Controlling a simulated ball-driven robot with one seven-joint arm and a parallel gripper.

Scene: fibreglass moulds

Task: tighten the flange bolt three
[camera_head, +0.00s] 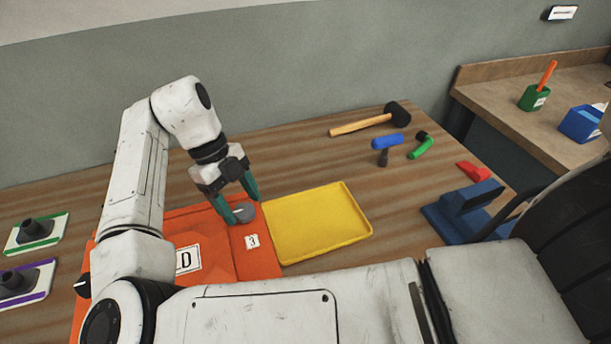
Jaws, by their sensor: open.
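An orange mould panel (213,262) lies on the wooden table, with a "D" label (188,259) and a "3" label (252,242). A grey round bolt head (243,213) sits at the panel's upper right corner, just above the "3" label. My gripper (243,209) points down at this bolt with its green fingers apart, one on each side of it. I cannot tell whether the fingers touch the bolt. My arm hides much of the panel's left and lower parts.
A yellow tray (318,243) lies empty right of the panel. A mallet (365,121), blue (387,142) and green (421,148) handled tools, a red block (473,171) and a blue stand (462,207) are farther right. Green-edged (38,233) and purple-edged (26,283) plates lie left.

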